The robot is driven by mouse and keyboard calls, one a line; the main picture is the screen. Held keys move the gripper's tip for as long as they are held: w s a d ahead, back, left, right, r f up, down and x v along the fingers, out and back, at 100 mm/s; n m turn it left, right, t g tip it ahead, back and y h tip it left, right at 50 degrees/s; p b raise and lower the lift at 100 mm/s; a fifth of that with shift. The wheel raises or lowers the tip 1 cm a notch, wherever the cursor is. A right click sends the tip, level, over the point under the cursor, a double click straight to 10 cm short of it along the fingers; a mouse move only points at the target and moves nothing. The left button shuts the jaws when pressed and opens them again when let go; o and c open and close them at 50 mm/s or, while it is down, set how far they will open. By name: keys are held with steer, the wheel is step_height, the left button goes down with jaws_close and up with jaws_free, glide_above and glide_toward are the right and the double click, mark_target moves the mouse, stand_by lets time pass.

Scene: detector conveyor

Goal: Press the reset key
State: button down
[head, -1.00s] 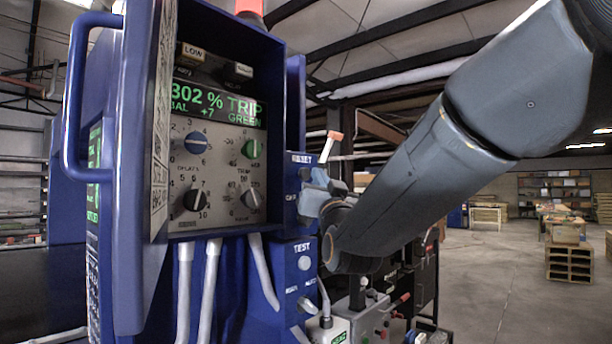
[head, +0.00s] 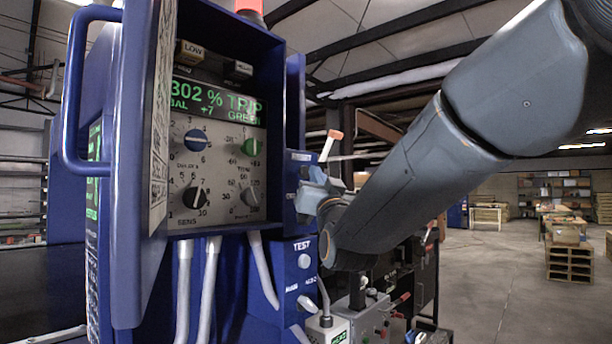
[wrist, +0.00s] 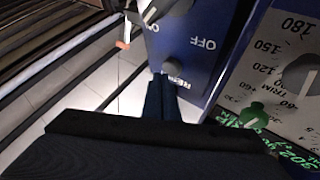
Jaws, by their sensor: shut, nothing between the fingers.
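The blue control box with the reset station (head: 301,157) stands right of the main panel in the head view; my gripper hides much of its front. In the wrist view its face is upside down, with a RESET label (wrist: 172,82), a dark round key (wrist: 178,67) beside that label and OFF lettering beyond. My gripper (wrist: 161,80) is shut and empty, its dark blue fingertips next to the label and close to the key. I cannot tell whether they touch. In the head view my gripper (head: 308,190) is in front of the box.
The main panel (head: 215,180) has dials and a display reading 302 % TRIP. A TEST box (head: 299,265) with a pale button sits below my gripper. An orange-tipped lever (head: 334,135) rises behind the gripper. A grey control box (head: 365,318) stands lower right. Open floor lies right.

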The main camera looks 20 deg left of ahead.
steer(key=shift+w+a+b, duration=0.25)
steer(key=shift+a+b, duration=0.05)
steer(key=shift+a, duration=0.25)
stand_by(0.9)
steer(key=shift+s+d+b, duration=0.4)
steer(key=shift+d+b, duration=0.1)
steer(key=shift+d, duration=0.35)
steer(key=shift+d, duration=0.1)
steer(key=shift+s+d+b, duration=0.3)
steer(key=shift+d+b, duration=0.05)
steer(key=shift+d, duration=0.4)
steer(key=shift+s+d+b, duration=0.35)
steer(key=shift+d+b, duration=0.05)
steer(key=shift+d, duration=0.3)
steer(key=shift+s+d+b, duration=0.3)
steer(key=shift+d+b, duration=0.05)
steer(key=shift+d, duration=0.4)
